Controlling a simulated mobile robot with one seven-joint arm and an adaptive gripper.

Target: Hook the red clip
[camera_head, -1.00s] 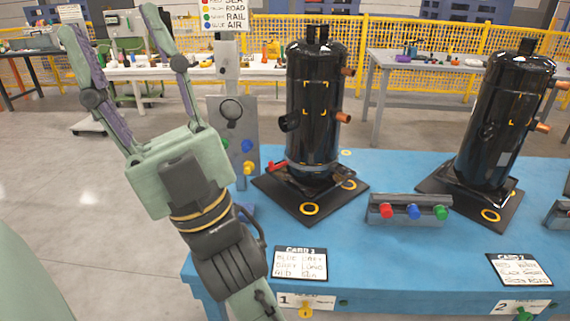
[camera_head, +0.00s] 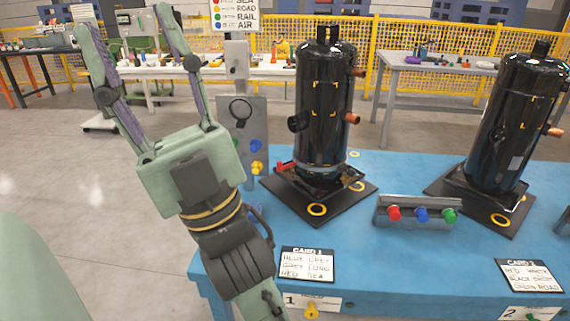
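A red knob-shaped piece (camera_head: 394,213) sits at the left end of a grey rack (camera_head: 408,222) on the blue table, beside a blue one (camera_head: 421,215) and a green one (camera_head: 449,215). Another small red piece (camera_head: 286,167) shows at the left of the left black compressor's base; I cannot tell which is the clip. My gripper (camera_head: 124,22) is open and empty, its two long fingers pointing up, left of the table and well apart from both red pieces.
The left black compressor (camera_head: 322,105) stands on a black base; another (camera_head: 510,120) stands at right. A grey upright panel (camera_head: 240,125) carries blue and yellow knobs. Cards (camera_head: 306,264) lie along the front edge. Open floor lies at left.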

